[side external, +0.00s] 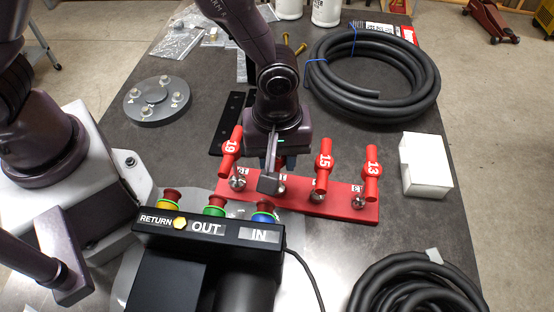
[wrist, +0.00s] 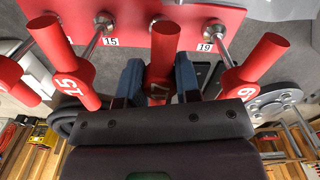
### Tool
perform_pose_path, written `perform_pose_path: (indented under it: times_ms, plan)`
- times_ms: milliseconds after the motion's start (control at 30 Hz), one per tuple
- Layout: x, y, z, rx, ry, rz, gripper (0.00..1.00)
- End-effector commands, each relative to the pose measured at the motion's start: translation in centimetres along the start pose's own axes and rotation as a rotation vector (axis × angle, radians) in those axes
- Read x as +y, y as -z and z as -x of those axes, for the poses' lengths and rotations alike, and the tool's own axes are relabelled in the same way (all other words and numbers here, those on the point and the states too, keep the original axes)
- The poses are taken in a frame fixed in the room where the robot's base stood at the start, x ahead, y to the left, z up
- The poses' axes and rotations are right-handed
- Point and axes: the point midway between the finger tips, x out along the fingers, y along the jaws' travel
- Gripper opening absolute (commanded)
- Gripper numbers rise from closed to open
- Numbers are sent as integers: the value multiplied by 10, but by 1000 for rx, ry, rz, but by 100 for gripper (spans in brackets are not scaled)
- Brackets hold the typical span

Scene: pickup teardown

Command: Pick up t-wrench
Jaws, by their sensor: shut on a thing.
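A red rack (side external: 335,208) on the table bears red-handled t-wrenches: one marked 19 (side external: 230,148), one marked 15 (side external: 323,172) and one marked 13 (side external: 372,175). My gripper (side external: 269,180) is down at the rack between 19 and 15. In the wrist view its blue-grey fingers, my gripper (wrist: 160,80), are shut on the red t-wrench marked 17 (wrist: 164,48), one finger on each side of its handle. In the side view my gripper mostly hides this wrench. Whether its shaft still sits in the rack cannot be told.
A black button box (side external: 210,237) with RETURN, OUT and IN labels stands in front of the rack. A coiled black hose (side external: 425,95) lies behind, another coil (side external: 375,285) at front right. A white block (side external: 425,165) is at right, a grey round flange (side external: 157,101) at left.

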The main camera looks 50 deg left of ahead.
Motion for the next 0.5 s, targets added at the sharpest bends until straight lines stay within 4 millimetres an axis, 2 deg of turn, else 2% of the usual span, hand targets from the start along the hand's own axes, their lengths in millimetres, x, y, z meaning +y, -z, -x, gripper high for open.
perform_pose_path:
  times_ms: [133, 233, 500]
  plan:
    - [0, 0, 2, 0, -2, 0, 0]
    - [1, 0, 10, 1, -4, -1, 0]
    - [2, 0, 64, 0, -8, 1, 0]
